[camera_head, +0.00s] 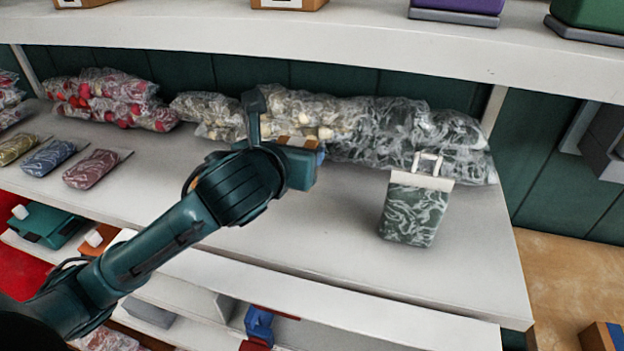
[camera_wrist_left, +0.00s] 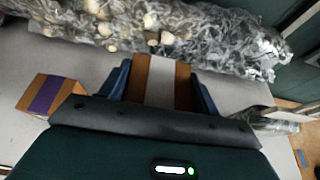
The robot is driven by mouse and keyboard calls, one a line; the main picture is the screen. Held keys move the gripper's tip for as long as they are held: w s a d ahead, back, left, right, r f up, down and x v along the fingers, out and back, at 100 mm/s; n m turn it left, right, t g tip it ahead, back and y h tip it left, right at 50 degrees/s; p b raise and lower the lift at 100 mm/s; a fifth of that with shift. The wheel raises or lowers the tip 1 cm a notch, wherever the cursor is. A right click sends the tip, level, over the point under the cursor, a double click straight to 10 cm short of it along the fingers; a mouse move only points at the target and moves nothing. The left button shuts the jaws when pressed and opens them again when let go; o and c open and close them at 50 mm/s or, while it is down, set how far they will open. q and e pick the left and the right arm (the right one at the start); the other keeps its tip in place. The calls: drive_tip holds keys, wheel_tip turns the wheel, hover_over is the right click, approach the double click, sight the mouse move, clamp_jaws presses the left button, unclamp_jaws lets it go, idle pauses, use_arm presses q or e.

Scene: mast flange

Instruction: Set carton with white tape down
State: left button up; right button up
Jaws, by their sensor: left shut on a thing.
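The carton with white tape (camera_wrist_left: 158,82) is brown with a pale band along its middle. It sits between the two blue fingers of my left gripper (camera_wrist_left: 160,85), which is shut on it. In the head view only a small part of the carton (camera_head: 284,140) shows past my left gripper (camera_head: 305,152); the wrist hides the rest. It is over the white shelf (camera_head: 300,235), in front of the clear bags. I cannot tell whether its underside touches the shelf. My right gripper is not in view.
Clear bags (camera_head: 375,125) line the shelf's back. A grey-patterned bag (camera_head: 413,212) stands at the right, with bare shelf left of it. A carton with purple tape (camera_wrist_left: 47,95) is left of my gripper in the wrist view. Small pouches (camera_head: 90,169) lie at the left. An upper shelf (camera_head: 300,38) overhangs.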

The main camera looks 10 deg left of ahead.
use_arm(q)
drive_tip(key=f, duration=0.4)
drive_tip(key=shift+s, duration=0.3)
drive_tip(key=shift+w+f, duration=0.1)
drive_tip(key=shift+f, duration=2.05)
drive_tip(key=o, duration=1.2)
drive_tip(key=shift+f, duration=0.15)
drive_tip(key=shift+a, duration=0.1)
